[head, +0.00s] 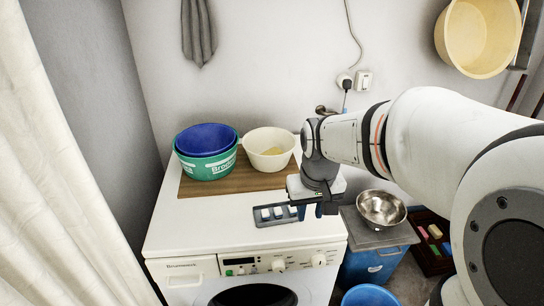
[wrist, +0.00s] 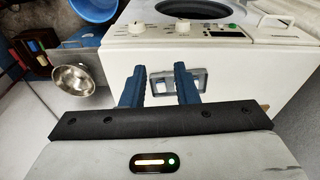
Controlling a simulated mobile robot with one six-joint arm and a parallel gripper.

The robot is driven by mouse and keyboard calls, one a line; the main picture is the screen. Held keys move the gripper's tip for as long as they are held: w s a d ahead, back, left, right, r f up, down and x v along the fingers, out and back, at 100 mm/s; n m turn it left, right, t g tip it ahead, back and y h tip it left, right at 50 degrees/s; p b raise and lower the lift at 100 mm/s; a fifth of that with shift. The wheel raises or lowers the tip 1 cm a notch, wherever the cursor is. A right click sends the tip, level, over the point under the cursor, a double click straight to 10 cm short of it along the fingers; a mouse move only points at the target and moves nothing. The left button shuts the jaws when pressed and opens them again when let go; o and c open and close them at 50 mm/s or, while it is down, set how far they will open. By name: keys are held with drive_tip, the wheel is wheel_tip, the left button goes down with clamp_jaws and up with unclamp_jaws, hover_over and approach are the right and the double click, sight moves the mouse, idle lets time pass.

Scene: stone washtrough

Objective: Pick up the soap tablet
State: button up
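White soap tablets (head: 277,212) sit in a row in a small grey tray (head: 260,222) on top of the washing machine, near its front edge. My gripper (head: 310,211) points down just right of the tray in the head view, with its blue fingers apart. In the wrist view my gripper (wrist: 158,70) is open, with nothing held between the fingers. The grey tray (wrist: 206,84) shows there beyond and between the fingers, partly hidden by the right finger. I cannot make out single tablets clearly in the wrist view.
The washing machine (head: 185,240) has a wooden board (head: 228,187) at the back bearing nested green and blue basins (head: 207,168) and a cream bowl (head: 270,163). The machine's front left top is clear.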

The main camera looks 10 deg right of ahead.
drive_tip(key=w+f+p, duration=0.2)
drive_tip(key=w, duration=0.9)
drive_tip(key=n+g+p, duration=0.1)
drive_tip(key=p, duration=0.1)
hover_over(292, 210)
wheel_tip(292, 210, down, 4)
drive_tip(key=shift+w+f+n+g, duration=0.3)
drive_tip(key=shift+w+f, duration=0.8)
drive_tip(key=shift+f, duration=0.05)
wheel_tip(292, 210, down, 6)
drive_tip(key=shift+f+p, duration=0.2)
drive_tip(key=shift+p, duration=0.7)
drive_tip(key=shift+f, duration=0.4)
clamp_jaws()
